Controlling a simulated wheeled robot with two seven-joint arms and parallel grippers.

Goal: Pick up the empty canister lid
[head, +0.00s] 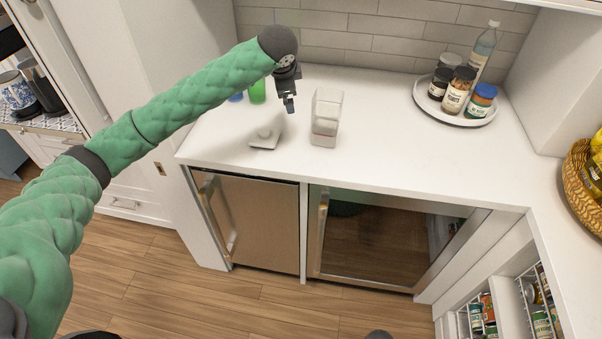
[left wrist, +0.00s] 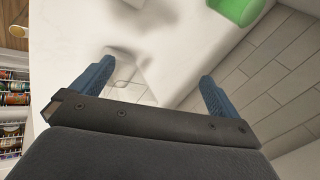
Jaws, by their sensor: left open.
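The lid (head: 264,137), a white square piece with a small raised knob, lies on the white counter near its front left part. The clear canister (head: 326,117) stands upright to the right of the lid, with a faint reddish band low down. My left gripper (head: 290,106) is open and empty, above the counter, behind and to the right of the lid. Its spread fingers (left wrist: 157,74) show in the wrist view. My right gripper is not seen.
A green cup (head: 257,92) and a blue one (head: 236,97) stand behind the lid, partly behind my arm. A round tray (head: 421,100) with jars and a bottle sits at the back right. The counter between canister and tray is clear.

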